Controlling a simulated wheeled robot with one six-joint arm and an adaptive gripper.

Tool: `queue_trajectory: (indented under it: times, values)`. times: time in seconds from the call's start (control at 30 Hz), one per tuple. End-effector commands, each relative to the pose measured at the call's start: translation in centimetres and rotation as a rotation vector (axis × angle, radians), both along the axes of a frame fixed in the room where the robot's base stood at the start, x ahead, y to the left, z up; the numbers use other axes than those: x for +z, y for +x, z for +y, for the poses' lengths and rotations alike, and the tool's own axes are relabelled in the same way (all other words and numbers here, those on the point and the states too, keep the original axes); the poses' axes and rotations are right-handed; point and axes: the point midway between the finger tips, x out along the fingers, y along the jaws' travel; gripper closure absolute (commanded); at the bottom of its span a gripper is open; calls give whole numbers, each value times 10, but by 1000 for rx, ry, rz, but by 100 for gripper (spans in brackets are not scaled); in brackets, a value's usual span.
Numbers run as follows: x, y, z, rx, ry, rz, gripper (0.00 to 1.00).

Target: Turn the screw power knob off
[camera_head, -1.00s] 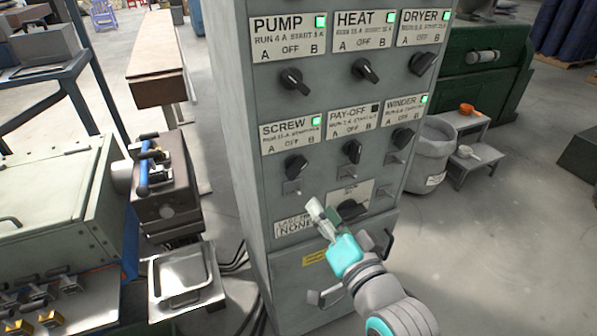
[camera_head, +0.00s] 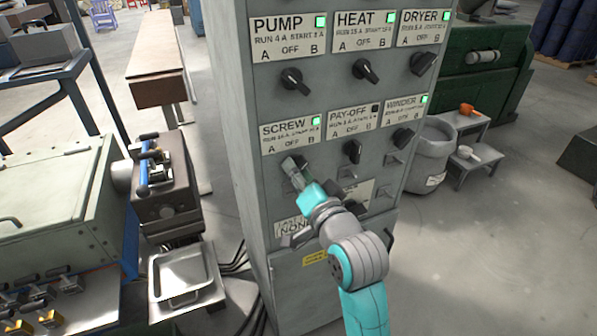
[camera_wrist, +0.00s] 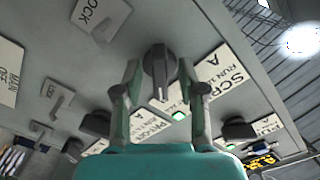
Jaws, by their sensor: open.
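The grey panel carries a SCREW label (camera_head: 289,133) with a lit green lamp (camera_head: 316,121). The black screw knob (camera_wrist: 160,73) sits just below that label; in the head view my gripper mostly covers it. My gripper (camera_head: 293,168) is at the knob, coming from below right. In the wrist view my gripper (camera_wrist: 159,82) is open, with one finger on each side of the knob. I cannot tell whether the fingers touch it. Part of the SCREW label (camera_wrist: 219,82) shows to the right there.
The pay-off knob (camera_head: 352,151) and winder knob (camera_head: 403,138) are to the right. The pump knob (camera_head: 291,79), heat knob (camera_head: 365,71) and dryer knob (camera_head: 422,63) are above. Small metal latches (camera_wrist: 57,99) stick out from the panel.

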Motion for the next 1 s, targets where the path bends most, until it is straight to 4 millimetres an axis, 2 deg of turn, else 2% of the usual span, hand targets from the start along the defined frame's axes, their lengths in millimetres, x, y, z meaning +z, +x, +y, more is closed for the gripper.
queue_trajectory:
  times: [0.33,0.5,1.0]
  values:
    - [0,4,1,0,0,1,59]
    - [0,3,1,-1,0,1,100]
    - [-1,3,1,-1,-73,-23,100]
